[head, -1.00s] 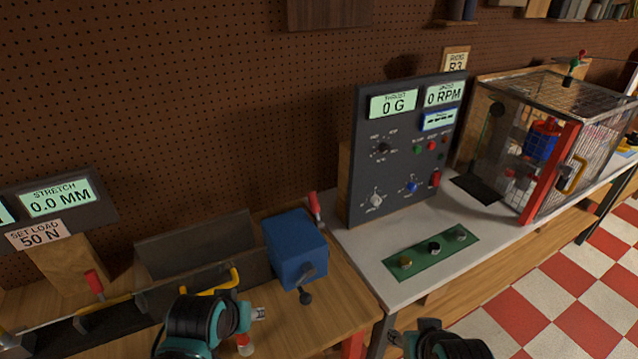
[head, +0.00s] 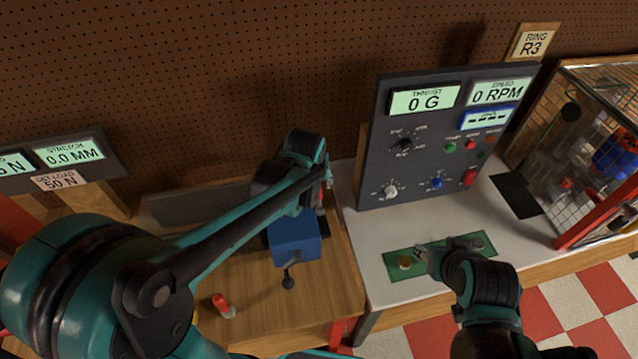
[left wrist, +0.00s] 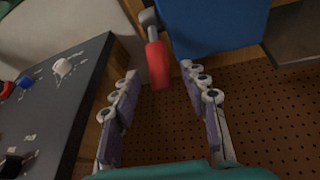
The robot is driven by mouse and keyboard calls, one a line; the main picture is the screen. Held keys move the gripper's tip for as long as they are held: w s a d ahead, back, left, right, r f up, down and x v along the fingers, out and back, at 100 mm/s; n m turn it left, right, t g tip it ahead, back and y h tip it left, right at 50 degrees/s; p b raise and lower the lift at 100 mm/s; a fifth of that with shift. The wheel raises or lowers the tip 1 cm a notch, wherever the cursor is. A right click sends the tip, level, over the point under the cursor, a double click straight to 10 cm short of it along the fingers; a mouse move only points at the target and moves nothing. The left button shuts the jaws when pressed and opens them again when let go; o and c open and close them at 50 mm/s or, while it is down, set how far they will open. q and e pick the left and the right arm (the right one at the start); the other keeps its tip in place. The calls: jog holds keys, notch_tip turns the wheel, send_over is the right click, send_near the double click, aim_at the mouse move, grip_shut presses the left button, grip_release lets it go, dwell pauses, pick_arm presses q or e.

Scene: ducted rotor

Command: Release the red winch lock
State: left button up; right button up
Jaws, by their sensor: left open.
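The red winch lock is a red-handled lever on a grey stem (left wrist: 157,65), beside the blue winch box (head: 294,238). In the left wrist view the blue box (left wrist: 213,25) is at the top right. My left gripper (left wrist: 159,72) is open, with its fingertips on either side of the red handle and a visible gap on both sides. In the head view my left gripper (head: 323,190) is behind the box, and my arm hides most of the lever. My right gripper (head: 424,254) is over the green mat; its jaws are too small to read.
The dark control panel (head: 385,90) stands right of my left gripper. The green mat (head: 400,270) with small knobs lies on the white bench. A small red-tipped piece (head: 222,304) stands on the wooden bench. A mesh cage (head: 560,125) is at the far right.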

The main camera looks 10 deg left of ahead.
aim_at(316, 185)
pick_arm(q)
jog(key=x, duration=0.4)
jog(key=shift+w, duration=0.1)
jog(key=shift+f+b, duration=0.15)
jog(key=shift+b, duration=0.15)
grip_shut()
